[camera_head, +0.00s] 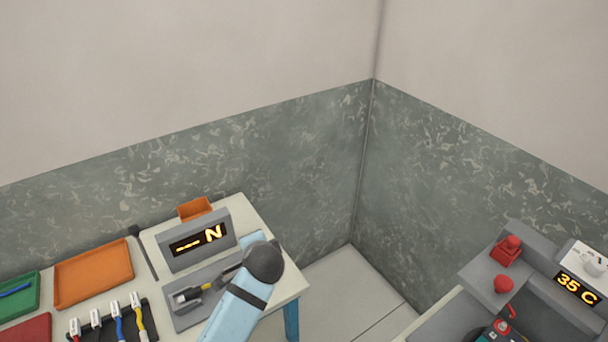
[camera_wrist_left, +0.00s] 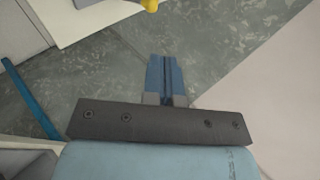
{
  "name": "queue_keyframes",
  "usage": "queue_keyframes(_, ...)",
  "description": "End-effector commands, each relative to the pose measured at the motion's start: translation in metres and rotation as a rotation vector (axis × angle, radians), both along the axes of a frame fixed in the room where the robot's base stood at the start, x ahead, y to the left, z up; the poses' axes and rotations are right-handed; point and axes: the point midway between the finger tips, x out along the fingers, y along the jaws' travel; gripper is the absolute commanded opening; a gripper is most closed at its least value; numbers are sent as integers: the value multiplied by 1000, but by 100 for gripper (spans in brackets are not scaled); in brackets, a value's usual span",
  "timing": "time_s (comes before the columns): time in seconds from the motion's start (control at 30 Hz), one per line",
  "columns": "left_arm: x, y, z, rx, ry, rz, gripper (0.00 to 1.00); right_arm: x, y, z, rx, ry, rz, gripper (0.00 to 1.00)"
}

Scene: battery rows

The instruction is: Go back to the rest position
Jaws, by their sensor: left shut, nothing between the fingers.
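My left arm (camera_head: 237,310) reaches up over the right end of the table in the head view, with a dark grey round joint near its end. My left gripper (camera_wrist_left: 166,60) shows in the left wrist view, its blue fingers shut together with nothing between them. Wall and floor lie behind the fingers, and they touch nothing there. In the head view the gripper is mostly hidden behind the joint. My right gripper is in neither view.
Orange tray (camera_head: 93,275), green tray (camera_head: 20,296) and several cables are left. A grey station (camera_head: 488,279) with red knobs is right.

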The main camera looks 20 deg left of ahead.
Motion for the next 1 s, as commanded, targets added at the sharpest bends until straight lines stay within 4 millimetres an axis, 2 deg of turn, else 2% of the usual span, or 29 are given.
queue_keyframes(0.13,-5,-2,-9,-23,-8,-14,0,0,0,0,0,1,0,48)
queue_keyframes(0.27,-31,-17,-49,-162,-63,-65,0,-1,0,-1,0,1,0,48)
queue_keyframes(0.4,-85,-44,-100,-457,-152,-102,0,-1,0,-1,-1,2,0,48)
queue_keyframes(0.5,-129,-60,-123,-682,-208,-82,0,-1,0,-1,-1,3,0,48)
queue_keyframes(0.6,-165,-70,-134,-869,-251,-38,0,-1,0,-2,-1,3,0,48)
queue_keyframes(0.7,-187,-75,-137,-992,-282,1,0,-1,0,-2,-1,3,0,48)
queue_keyframes(0.8,-197,-77,-138,-1049,-297,22,0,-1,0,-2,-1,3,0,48)
queue_keyframes(1.0,-198,-78,-137,-1060,-303,25,0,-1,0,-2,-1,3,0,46)
